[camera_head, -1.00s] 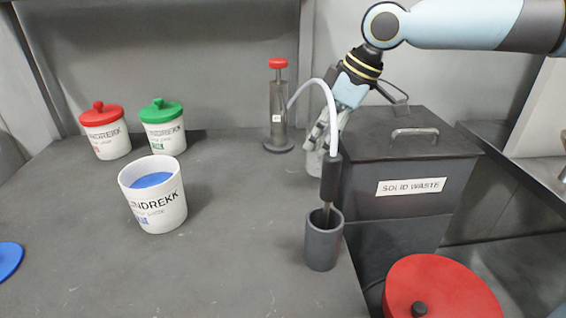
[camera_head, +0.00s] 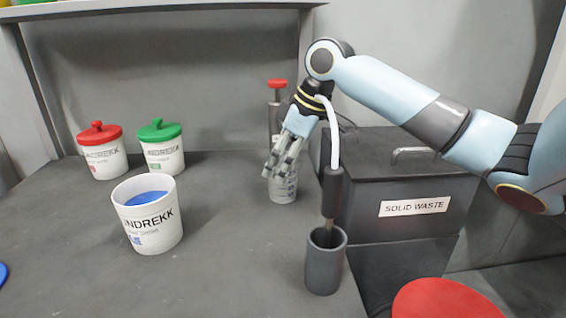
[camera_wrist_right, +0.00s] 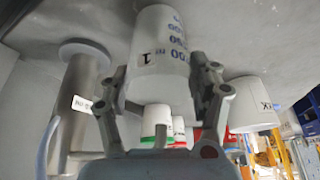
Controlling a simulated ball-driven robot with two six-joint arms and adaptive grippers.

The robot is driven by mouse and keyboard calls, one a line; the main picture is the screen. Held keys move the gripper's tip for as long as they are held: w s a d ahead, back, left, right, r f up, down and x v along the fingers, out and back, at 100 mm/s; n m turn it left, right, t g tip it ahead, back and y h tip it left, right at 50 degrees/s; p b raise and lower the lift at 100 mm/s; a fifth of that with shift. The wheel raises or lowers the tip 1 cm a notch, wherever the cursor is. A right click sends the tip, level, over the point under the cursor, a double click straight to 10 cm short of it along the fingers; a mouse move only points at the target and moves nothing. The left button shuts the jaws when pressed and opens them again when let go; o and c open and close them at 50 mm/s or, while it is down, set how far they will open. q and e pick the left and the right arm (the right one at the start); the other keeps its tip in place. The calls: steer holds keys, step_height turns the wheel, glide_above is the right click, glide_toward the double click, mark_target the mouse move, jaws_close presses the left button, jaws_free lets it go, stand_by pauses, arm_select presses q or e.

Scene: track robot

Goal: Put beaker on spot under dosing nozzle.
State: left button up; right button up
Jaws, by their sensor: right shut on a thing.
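My right gripper (camera_head: 281,166) is shut on a pale beaker (camera_head: 284,190), gripping its sides from above. The right wrist view shows the beaker (camera_wrist_right: 158,50) with blue printed marks between both fingers (camera_wrist_right: 165,82). The beaker is upright or nearly so; I cannot tell whether its base touches the bench. The dosing nozzle (camera_head: 332,192) is a dark handle on a white hose, its thin tip down inside a dark grey cup (camera_head: 325,262). The cup stands to the right and in front of the beaker. I see no marked spot. My left gripper is not in view.
A red-topped pump (camera_head: 275,108) stands behind the gripper. An open white tub with blue contents (camera_head: 150,225) and red-lidded (camera_head: 103,160) and green-lidded (camera_head: 162,155) tubs stand left. The solid waste bin (camera_head: 405,185) is right. The bench (camera_head: 225,265) is clear in front.

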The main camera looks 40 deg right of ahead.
steer(key=shift+f, duration=0.15)
steer(key=o, duration=1.2)
steer(key=p+v, duration=0.2)
steer(key=v, duration=1)
steer(key=shift+r, duration=0.2)
